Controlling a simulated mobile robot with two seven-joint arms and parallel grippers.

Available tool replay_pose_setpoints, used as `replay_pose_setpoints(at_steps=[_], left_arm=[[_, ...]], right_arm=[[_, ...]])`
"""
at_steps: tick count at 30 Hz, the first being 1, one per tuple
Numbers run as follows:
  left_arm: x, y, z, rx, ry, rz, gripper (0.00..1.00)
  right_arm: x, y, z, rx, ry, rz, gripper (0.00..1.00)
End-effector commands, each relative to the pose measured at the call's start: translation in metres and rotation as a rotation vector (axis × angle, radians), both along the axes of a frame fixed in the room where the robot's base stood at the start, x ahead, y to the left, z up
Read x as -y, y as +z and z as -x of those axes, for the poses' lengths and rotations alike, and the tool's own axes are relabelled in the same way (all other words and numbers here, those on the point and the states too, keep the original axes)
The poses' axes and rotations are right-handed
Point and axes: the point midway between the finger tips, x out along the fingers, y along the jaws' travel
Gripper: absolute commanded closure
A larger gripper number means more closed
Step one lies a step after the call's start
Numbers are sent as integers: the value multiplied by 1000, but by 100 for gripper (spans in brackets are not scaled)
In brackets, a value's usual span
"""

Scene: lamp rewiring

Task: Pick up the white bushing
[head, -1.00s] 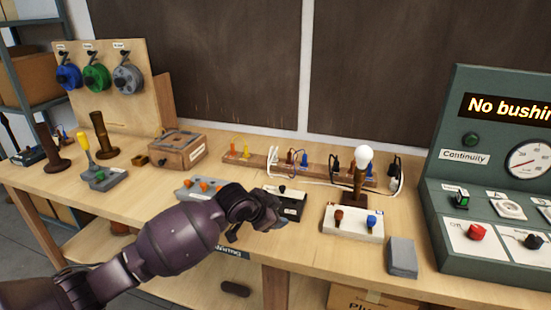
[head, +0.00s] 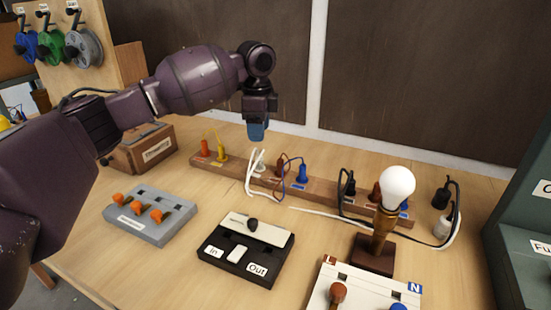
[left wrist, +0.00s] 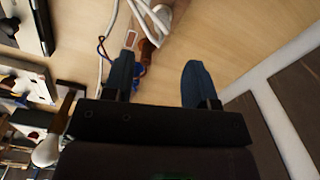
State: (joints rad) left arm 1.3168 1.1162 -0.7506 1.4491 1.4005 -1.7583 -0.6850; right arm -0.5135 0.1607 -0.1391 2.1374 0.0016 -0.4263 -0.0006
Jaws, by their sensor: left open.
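A small white piece (head: 259,167) with white cord looped around it sits in the wooden rail (head: 330,205) at the back of the bench; I cannot tell for sure that it is the white bushing. My left gripper (head: 257,132) points down above the rail, over the white piece and apart from it. In the left wrist view the left gripper (left wrist: 158,78) is open with nothing between its fingers, and white cord (left wrist: 150,14) shows beyond them. My right gripper is in neither view.
Orange and yellow plugs (head: 212,149) stand left on the rail, red and blue ones to the right. A bulb (head: 397,186) on a brown stand, an In/Out box (head: 262,232) and a grey block (head: 150,214) stand in front. Dark panels rise behind.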

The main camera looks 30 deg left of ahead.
Motion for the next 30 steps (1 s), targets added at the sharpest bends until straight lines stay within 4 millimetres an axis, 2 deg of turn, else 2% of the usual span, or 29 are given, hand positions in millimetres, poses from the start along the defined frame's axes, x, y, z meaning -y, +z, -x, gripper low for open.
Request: replay_pose_setpoints(at_steps=[4,7,15,23,30], left_arm=[[-4,1,0,-19,-5,-4,48],[-5,-6,0,-21,-5,-4,48],[-4,-47,0,-23,-5,-3,48],[-4,-61,0,-19,-5,-3,48],[-4,-96,0,-24,-5,-4,48]], right_arm=[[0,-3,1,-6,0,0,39],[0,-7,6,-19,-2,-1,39],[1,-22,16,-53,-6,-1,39],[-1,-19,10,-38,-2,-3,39],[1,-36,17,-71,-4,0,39]])
